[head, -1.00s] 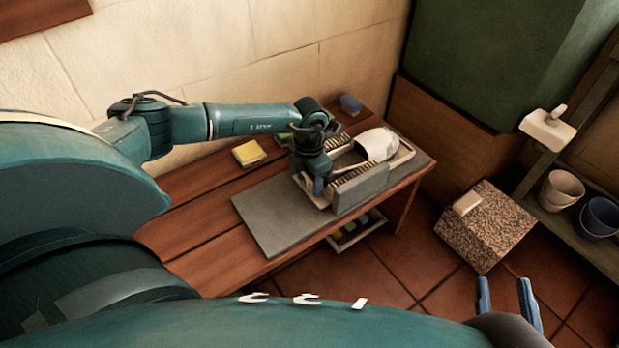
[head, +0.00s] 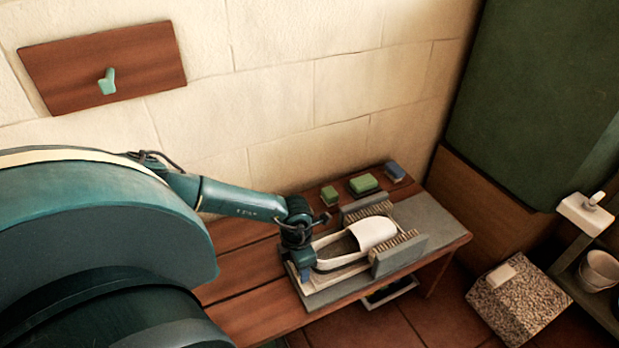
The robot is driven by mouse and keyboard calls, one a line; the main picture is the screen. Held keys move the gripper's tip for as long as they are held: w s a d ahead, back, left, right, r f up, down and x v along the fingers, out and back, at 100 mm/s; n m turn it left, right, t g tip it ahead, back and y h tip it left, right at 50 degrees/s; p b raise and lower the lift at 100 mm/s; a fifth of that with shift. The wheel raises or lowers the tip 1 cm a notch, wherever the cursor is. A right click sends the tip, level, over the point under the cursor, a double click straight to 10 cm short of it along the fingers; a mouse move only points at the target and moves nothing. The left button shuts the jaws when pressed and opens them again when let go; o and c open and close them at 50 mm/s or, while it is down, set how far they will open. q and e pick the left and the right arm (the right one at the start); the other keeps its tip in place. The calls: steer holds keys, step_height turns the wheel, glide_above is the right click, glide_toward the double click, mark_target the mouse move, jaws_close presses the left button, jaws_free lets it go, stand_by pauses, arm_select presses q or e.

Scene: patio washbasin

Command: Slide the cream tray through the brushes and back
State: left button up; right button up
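The cream tray (head: 322,298) lies on a grey slab (head: 436,217) on the wooden bench, in the head view. A white slipper (head: 376,232) sits on it, toe to the right. The toe end is between two brushes, a far one (head: 366,210) and a near one (head: 402,256), whose bristles face inward. The slipper's open heel part is left of the brushes. My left gripper (head: 302,274) points down at the tray's left end and appears shut on it; its fingertips are mostly hidden. My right gripper is out of view.
Green sponges (head: 363,184) and a blue block (head: 395,172) lie behind the slab. A board with a hook (head: 107,82) hangs on the wall. A speckled block (head: 517,303) and a pot (head: 600,270) are at the right. The bench's left top (head: 235,290) is clear.

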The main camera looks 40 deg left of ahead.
arm_select(q)
steer(key=shift+s+a+f, duration=0.1)
steer(key=shift+s, duration=0.25)
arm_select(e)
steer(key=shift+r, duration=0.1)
arm_select(q)
steer(key=o, duration=1.4)
steer(key=shift+w, duration=0.1)
step_height(320, 180, up, 13)
steer(key=p, duration=0.3)
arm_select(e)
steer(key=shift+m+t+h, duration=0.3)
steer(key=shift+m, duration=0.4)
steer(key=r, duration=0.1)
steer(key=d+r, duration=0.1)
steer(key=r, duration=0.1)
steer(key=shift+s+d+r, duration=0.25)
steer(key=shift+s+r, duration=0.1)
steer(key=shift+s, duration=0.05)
